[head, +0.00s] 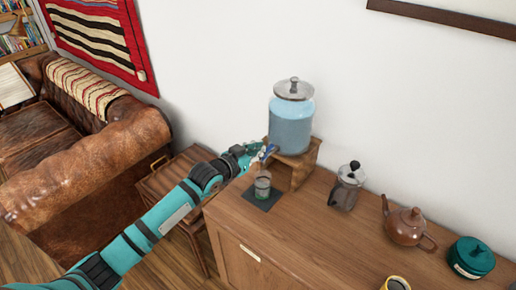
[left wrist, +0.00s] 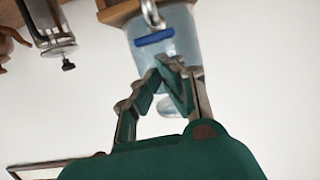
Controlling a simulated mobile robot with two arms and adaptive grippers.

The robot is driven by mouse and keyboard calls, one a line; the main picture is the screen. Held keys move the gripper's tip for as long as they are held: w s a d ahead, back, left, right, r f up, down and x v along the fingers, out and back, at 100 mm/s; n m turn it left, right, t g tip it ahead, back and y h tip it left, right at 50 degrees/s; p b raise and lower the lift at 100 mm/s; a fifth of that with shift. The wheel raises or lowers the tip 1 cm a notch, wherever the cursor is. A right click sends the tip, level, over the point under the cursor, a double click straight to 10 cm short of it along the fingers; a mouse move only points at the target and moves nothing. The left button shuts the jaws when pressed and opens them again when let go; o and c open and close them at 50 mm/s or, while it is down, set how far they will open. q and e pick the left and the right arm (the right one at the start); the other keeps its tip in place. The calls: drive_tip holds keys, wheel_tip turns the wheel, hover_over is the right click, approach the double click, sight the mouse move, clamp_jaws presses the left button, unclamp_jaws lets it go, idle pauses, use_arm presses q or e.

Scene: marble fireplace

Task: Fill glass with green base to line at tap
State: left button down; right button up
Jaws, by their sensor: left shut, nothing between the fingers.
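The glass with the green base (head: 262,188) stands upright on a dark square mat (head: 272,200) under the tap. Its lower part looks greenish; its line and water level are too small to tell. A water dispenser (head: 291,125) with a metal lid holds bluish water on a wooden stand. Its tap has a blue lever (left wrist: 154,38), also seen in the head view (head: 270,150). My left gripper (head: 263,153) is shut and empty, close to the lever and above the glass. In the left wrist view, its fingers (left wrist: 172,64) appear beside the lever; contact cannot be told.
A moka pot (head: 346,188), a brown teapot (head: 407,226), a teal lidded pot (head: 471,257) and a yellow cup (head: 396,283) stand along the wooden cabinet (head: 310,238). The cabinet top's front is clear. A leather sofa (head: 90,165) is at left.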

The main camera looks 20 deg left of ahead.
use_arm(q)
drive_tip(key=shift+f, duration=0.35)
drive_tip(key=f+b, duration=0.1)
drive_tip(key=t+b, duration=0.1)
drive_tip(key=b, duration=0.1)
drive_tip(key=shift+s+f, duration=0.2)
drive_tip(key=shift+f, duration=0.15)
idle(0.8)
idle(1.1)
idle(3.0)
